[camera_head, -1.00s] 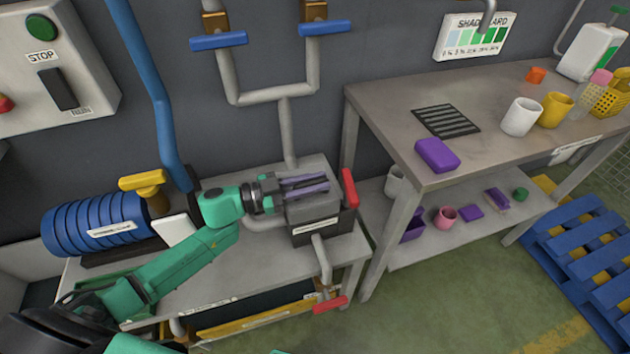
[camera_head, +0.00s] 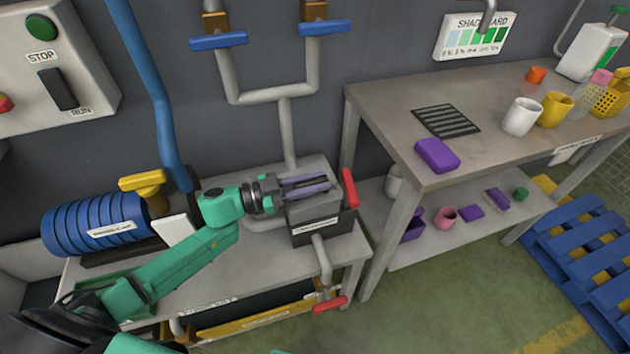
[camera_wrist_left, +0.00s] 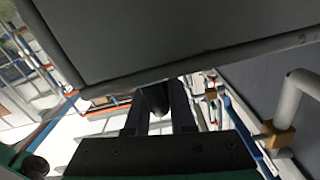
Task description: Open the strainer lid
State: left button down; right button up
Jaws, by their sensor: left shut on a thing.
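The strainer is a dark grey box (camera_head: 318,222) with a white label on its front, on the low bench in the head view. My left gripper (camera_head: 308,187) lies over the top of the box, its fingers pointing right. In the left wrist view the fingers (camera_wrist_left: 160,105) are closed around a small dark rounded knob (camera_wrist_left: 153,98), which seems to be the lid's handle. A large flat grey panel (camera_wrist_left: 180,35) fills the top of that view, close to the fingers. I cannot tell whether the lid is raised.
A red-handled valve (camera_head: 350,188) stands right beside the box, and another red handle (camera_head: 330,303) is below it. Grey pipes (camera_head: 285,120) run up the wall behind. A blue ribbed cylinder (camera_head: 95,225) is left on the bench (camera_head: 210,285). A worktable (camera_head: 400,95) stands to the right.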

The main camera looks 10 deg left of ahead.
pick_arm(q)
jog(key=shift+r, duration=0.1)
jog(key=shift+w+a+r+n+p, duration=0.3)
jog(key=shift+r+n+p, duration=0.15)
jog(key=shift+p, duration=0.3)
jog(key=w+a+r+n+p, duration=0.1)
jog(key=p, duration=0.1)
jog(key=w+a+r+n+p, duration=0.1)
jog(key=w+n+p, duration=0.1)
jog(key=shift+w+r, duration=0.1)
jog(key=shift+r, duration=0.1)
jog(key=w+n, duration=0.1)
jog(key=w+a+n, duration=0.2)
jog(key=n, duration=0.1)
jog(key=shift+w+r, duration=0.25)
jog(key=w+a+f+n+b, duration=0.4)
jog(key=w+a+n+b, duration=0.1)
jog(key=w+n+b, duration=0.3)
jog(key=shift+w+a+n+b, duration=0.3)
jog(key=shift+n+b, duration=0.3)
jog(key=shift+n, duration=0.15)
